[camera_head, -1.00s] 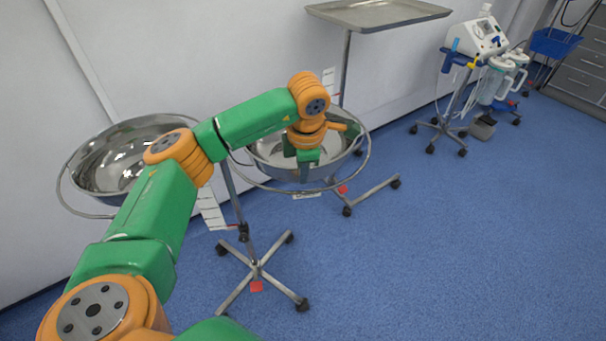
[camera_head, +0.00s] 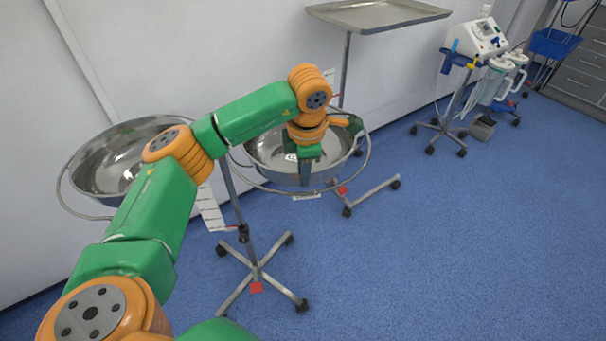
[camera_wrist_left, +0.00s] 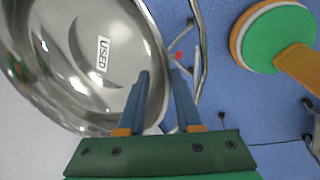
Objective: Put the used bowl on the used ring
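A shiny steel bowl (camera_head: 270,150) sits at the right ring stand in the head view. In the left wrist view the bowl (camera_wrist_left: 60,30) bears a label reading USED. A metal ring (camera_head: 368,160) runs around it with a gap at the front right. My left gripper (camera_head: 306,178) points down at the bowl's near rim. In the wrist view its fingers (camera_wrist_left: 160,72) stand apart, with the rim between them and no clear grip. Whether the bowl rests on the ring is hard to tell. My right gripper is out of view.
A second steel bowl (camera_head: 105,165) sits in a ring on the left, partly behind my arm. A tray stand (camera_head: 380,14) is at the back. A wheeled suction unit (camera_head: 476,40) and drawers (camera_head: 585,75) stand at right. Blue floor at right is clear.

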